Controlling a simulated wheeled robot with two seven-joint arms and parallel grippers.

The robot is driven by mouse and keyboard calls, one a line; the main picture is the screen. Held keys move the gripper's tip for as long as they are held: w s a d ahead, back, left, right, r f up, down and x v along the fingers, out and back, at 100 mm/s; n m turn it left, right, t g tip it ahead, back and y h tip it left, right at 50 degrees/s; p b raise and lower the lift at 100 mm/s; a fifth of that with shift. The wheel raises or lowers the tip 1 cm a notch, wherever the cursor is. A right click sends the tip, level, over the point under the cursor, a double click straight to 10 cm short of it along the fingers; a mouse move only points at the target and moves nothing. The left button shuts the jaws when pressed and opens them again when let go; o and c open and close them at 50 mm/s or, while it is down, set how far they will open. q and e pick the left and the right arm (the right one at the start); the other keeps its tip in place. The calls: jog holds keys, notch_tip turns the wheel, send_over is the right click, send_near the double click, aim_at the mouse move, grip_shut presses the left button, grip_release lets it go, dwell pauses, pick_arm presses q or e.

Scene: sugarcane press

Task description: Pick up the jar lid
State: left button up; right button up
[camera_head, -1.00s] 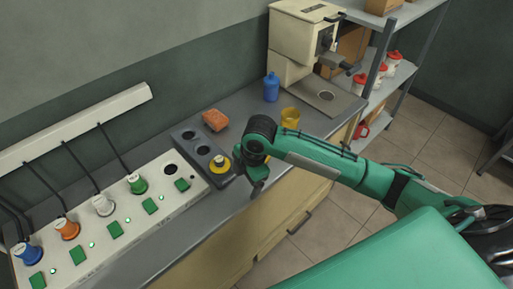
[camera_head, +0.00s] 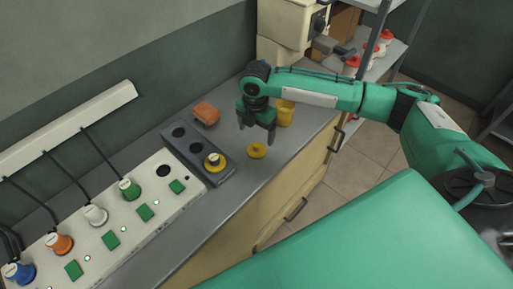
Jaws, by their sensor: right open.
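A round yellow lid (camera_head: 257,151) with a small knob lies flat on the grey counter, near its front edge. My right gripper (camera_head: 256,132) points down just above and behind the lid in the picture, its two fingers apart with nothing between them. The fingers look clear of the lid; the exact height gap is hard to tell. A second yellow round piece with a pale top (camera_head: 214,161) sits in the front hole of a dark grey block (camera_head: 189,153), left of the lid. My left gripper is not in view.
A yellow cup (camera_head: 286,113) stands close right of my right gripper. An orange-brown block (camera_head: 206,113) lies behind the dark block. A white panel (camera_head: 126,225) with green buttons and coloured plugs fills the left. A cream machine (camera_head: 285,30) stands at the back.

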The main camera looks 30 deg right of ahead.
aim_at(257, 144)
jog(key=shift+s+f+p, duration=0.15)
jog(key=shift+f+p, duration=0.5)
jog(key=shift+f, duration=2.8)
jog(key=c, duration=1)
